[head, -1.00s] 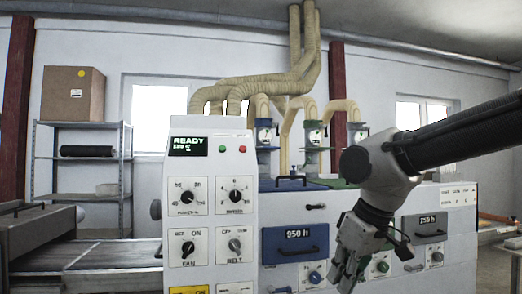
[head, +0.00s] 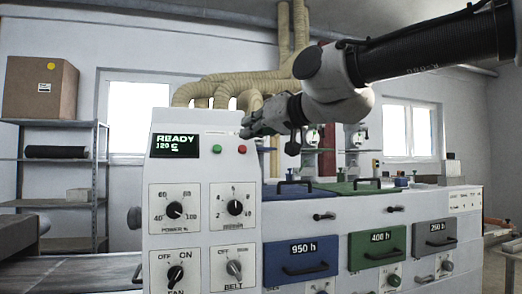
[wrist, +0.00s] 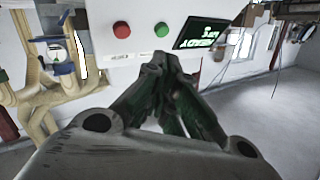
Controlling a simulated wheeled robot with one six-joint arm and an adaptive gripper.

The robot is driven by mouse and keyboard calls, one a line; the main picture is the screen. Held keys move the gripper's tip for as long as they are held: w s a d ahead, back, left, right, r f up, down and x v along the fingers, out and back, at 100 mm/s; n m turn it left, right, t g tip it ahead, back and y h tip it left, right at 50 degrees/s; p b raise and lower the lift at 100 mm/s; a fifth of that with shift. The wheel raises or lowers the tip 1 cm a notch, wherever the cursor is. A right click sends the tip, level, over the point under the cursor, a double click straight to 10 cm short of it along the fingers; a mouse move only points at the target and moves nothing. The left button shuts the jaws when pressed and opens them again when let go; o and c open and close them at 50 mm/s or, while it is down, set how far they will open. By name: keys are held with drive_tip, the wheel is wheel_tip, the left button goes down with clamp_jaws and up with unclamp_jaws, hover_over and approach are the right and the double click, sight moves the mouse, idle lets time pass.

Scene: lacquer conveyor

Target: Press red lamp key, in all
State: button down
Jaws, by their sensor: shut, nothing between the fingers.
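The red lamp key (head: 242,149) is a small round button on the white control panel (head: 205,170). The green key (head: 217,149) sits just left of it, and the lit display (head: 175,146) reads READY with 120 C. My gripper (head: 244,131) is shut and empty, with its tips just above the red key in the head view. In the wrist view, the red key (wrist: 121,30) and green key (wrist: 161,30) show ahead of the shut fingertips (wrist: 160,62). The tips are nearer in line with the green key there. No contact shows; the exact gap is unclear.
Rotary knobs, including the fan knob (head: 175,272) and belt knob (head: 234,270), are lower on the panel. Blue (head: 301,258), green (head: 377,247) and grey (head: 434,238) drawers lie right. Tan hoses (head: 225,88) rise behind the arm.

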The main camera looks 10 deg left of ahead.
sight(242, 149)
drive_tip(key=shift+m+t+y, duration=0.4)
drive_tip(key=shift+t+y, duration=0.1)
drive_tip(key=shift+t, duration=0.3)
drive_tip(key=r, duration=0.1)
drive_tip(key=w+r, duration=0.1)
drive_tip(key=r, duration=0.1)
drive_tip(key=d+r, duration=0.1)
drive_tip(key=shift+w+r, duration=0.25)
drive_tip(key=shift+w+a+f, duration=0.6)
drive_tip(key=shift+w+f, duration=0.3)
drive_tip(key=shift+w, duration=0.1)
drive_tip(key=shift+w+a+f, duration=0.6)
drive_tip(key=shift+w+f, duration=0.35)
drive_tip(key=shift+w+a+f, duration=0.6)
drive_tip(key=shift+w+f, duration=0.3)
drive_tip(key=shift+w, duration=0.1)
drive_tip(key=shift+w+a+f, duration=0.15)
drive_tip(key=shift+w+f, duration=0.1)
